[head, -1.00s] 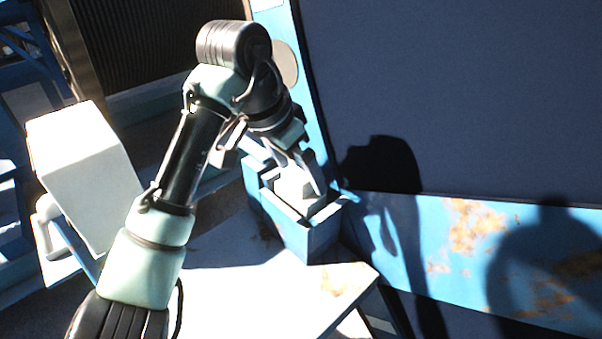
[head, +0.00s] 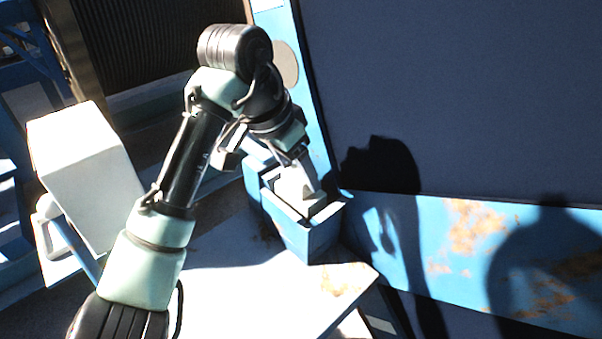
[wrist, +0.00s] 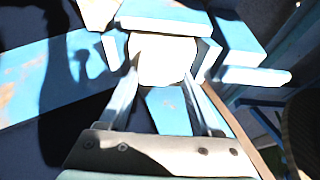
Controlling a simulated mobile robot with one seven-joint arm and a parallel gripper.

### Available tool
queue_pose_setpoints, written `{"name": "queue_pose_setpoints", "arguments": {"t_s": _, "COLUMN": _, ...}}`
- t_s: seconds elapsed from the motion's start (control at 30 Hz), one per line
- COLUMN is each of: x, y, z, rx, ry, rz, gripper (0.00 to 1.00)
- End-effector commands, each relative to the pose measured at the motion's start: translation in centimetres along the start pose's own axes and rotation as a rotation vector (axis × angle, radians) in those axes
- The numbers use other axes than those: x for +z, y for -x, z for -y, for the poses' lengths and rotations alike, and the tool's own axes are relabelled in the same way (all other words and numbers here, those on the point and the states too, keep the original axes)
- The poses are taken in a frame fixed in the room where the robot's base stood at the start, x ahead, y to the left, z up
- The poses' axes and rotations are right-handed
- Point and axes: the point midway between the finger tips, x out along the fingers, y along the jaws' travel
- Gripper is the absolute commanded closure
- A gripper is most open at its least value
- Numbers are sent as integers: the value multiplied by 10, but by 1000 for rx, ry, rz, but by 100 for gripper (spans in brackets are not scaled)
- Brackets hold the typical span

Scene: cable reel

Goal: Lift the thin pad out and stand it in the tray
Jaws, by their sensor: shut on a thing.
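My gripper (head: 303,174) is at the open top of a blue box (head: 308,236), its fingertips beside a pale block-like thing (head: 296,189) in the box. In the wrist view, my gripper (wrist: 164,72) has one finger on each side of this pale, rounded piece (wrist: 162,60) and is shut on it. Glare washes out its edges, so I cannot tell its thickness or whether it is the thin pad. Its lower part is hidden in the box. I cannot make out a separate tray for certain.
The box stands at the far edge of a bright white table (head: 262,290) with rusty patches. A dark panel with a blue, rusted frame (head: 475,230) rises close behind and to the right. A white box-shaped body (head: 85,165) is at the left.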

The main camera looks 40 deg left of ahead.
Motion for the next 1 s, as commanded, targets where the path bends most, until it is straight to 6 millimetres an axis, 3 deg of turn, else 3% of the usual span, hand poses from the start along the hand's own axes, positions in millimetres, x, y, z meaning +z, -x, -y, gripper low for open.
{"name": "queue_pose_setpoints", "arguments": {"t_s": 0.47, "x": -6, "y": 11, "z": 1, "rx": -3, "ry": -2, "rz": -6, "gripper": 100}}
{"name": "queue_pose_setpoints", "arguments": {"t_s": 1.0, "x": -35, "y": 83, "z": 1, "rx": -6, "ry": -2, "rz": -6, "gripper": 100}}
